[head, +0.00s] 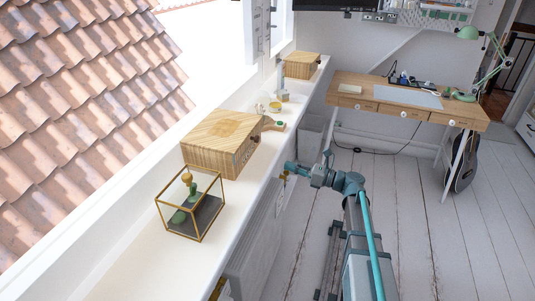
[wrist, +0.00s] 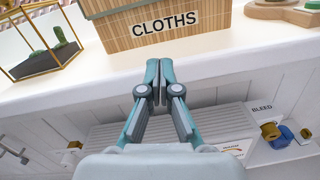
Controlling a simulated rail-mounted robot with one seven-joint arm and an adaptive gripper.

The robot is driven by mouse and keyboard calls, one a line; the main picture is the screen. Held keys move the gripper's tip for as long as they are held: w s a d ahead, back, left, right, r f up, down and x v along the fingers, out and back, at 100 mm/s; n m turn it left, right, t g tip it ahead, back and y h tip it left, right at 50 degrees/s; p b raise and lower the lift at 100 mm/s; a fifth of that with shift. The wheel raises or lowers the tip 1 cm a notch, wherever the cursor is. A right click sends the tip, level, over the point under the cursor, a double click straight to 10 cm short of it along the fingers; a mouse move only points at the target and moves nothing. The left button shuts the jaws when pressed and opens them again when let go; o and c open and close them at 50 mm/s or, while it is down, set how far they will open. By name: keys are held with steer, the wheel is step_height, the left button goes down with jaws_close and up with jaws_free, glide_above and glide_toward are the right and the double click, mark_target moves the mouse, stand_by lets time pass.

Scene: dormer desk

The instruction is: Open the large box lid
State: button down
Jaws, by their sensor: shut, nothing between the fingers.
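The large wooden box (head: 215,150) stands on the white sill, with its flat top (head: 222,128) closed. A small dark knob (head: 254,139) shows at its right-hand face. In the head view my gripper (head: 289,166) is to the right of the box, off the sill's edge.
A glass case with a brass frame (head: 191,207) stands on the sill in front of the box. A round-ended wooden board (head: 272,125) lies behind it. A smaller wooden box (head: 301,64) is farther back. Below the sill are a radiator (wrist: 185,125) and valves (wrist: 271,131).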

mark_target(265, 165)
steer(key=p+x, duration=0.1)
steer(key=x, duration=0.9)
steer(key=shift+r, duration=0.15)
steer(key=shift+w+a+r+p, duration=0.1)
steer(key=shift+r+p, duration=0.05)
steer(key=shift+r, duration=0.45)
steer(key=shift+w+a+r+p, duration=0.1)
steer(key=shift+w+r+p, duration=0.05)
steer(key=shift+r, duration=0.45)
steer(key=shift+w+r, duration=0.15)
steer(key=shift+r, duration=0.6)
